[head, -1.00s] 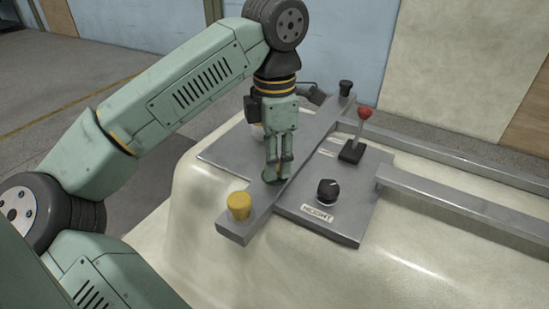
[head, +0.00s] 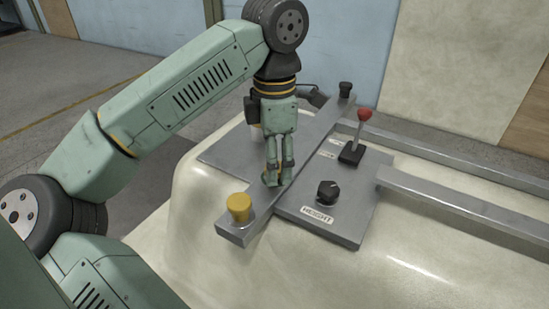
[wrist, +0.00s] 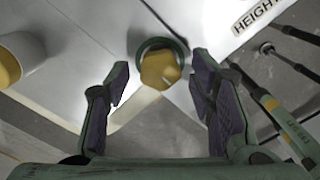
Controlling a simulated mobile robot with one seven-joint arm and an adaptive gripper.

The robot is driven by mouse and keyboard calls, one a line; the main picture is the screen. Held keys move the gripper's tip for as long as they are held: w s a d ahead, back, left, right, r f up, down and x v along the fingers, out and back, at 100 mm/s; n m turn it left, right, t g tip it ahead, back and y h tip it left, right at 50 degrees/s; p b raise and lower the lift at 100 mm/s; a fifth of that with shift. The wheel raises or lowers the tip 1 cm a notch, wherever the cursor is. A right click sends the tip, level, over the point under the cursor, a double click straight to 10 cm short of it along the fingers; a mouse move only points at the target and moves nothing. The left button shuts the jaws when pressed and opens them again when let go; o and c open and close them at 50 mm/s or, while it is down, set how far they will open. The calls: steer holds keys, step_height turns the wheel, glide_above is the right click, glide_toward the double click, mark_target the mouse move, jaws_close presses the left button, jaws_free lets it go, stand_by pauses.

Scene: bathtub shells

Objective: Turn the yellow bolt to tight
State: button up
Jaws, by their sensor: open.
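The yellow bolt (wrist: 160,68) has a hexagonal head and sits in a dark green ring on the grey bar. In the wrist view it lies between the fingertips of my gripper (wrist: 161,84), with a gap on both sides. In the head view my gripper (head: 274,180) is low over the middle of the bar, its fingers apart. They largely hide the bolt there. My gripper is open and empty. I cannot tell how far the bolt is turned.
A larger yellow knob (head: 239,207) stands at the bar's near end. A black dial (head: 328,192) with a HEIGHT label and a red-tipped lever (head: 362,132) stand to the right. A black knob (head: 345,89) is at the bar's far end. Grey rails (head: 450,205) extend right.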

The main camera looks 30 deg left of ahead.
step_height(320, 180, up, 8)
steer(key=shift+f, duration=0.25)
stand_by(0.4)
steer(key=shift+s, duration=0.1)
stand_by(0.4)
